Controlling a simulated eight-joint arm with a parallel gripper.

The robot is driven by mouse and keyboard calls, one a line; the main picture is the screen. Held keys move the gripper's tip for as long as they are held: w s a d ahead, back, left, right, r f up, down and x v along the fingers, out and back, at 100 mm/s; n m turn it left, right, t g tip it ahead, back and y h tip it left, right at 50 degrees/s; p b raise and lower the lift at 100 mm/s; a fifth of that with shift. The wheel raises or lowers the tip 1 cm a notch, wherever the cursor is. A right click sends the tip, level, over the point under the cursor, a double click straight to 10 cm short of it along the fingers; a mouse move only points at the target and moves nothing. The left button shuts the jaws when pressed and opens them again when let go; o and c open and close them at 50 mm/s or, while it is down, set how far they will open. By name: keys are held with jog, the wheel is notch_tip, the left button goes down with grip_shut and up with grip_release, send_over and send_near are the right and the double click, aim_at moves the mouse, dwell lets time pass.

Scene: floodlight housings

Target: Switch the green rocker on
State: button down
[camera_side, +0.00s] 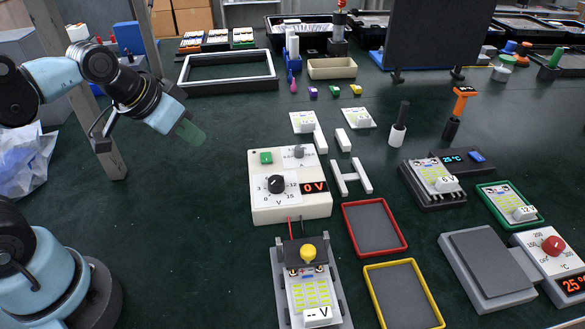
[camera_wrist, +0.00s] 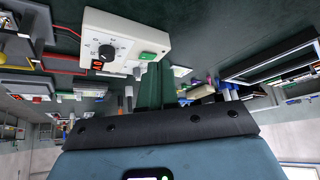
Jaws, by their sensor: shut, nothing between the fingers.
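The green rocker (camera_side: 266,157) sits at the upper left of the white power supply box (camera_side: 290,205). I cannot tell which way it is tilted. The box's red display (camera_side: 313,187) reads 0 V, beside a black dial (camera_side: 277,184). My gripper (camera_side: 190,132) is shut and empty, in the air to the left of the box and apart from it. In the wrist view, the shut green fingers (camera_wrist: 156,85) point toward the box, and the green rocker (camera_wrist: 148,56) shows just beyond their tips.
A small grey knob (camera_side: 298,152) is right of the rocker. Red and dark leads run from the box to a fixture (camera_side: 309,285) with a yellow knob. Red (camera_side: 375,228) and yellow (camera_side: 404,295) trays lie to the right. The dark table left of the box is clear.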

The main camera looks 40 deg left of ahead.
jog(key=w+d+r+m+g+h, duration=0.2)
jog(key=w+r+m+g, duration=0.2)
jog(key=w+m, duration=0.4)
jog(key=shift+w+d+r+g+h, duration=0.25)
jog(key=shift+w+r, duration=0.35)
jog(key=shift+w, duration=1)
jog(key=shift+f, duration=0.1)
send_over(268, 160)
jog(key=f, duration=0.7)
jog(key=a+f, duration=0.1)
jog(key=f, duration=0.3)
jog(key=shift+s+f, duration=0.2)
jog(key=shift+f, duration=0.15)
jog(key=shift+x, duration=0.85)
jog(key=shift+s+f, duration=0.1)
jog(key=shift+s, duration=0.15)
jog(key=shift+s+d+f, duration=0.15)
jog(key=shift+f, duration=0.2)
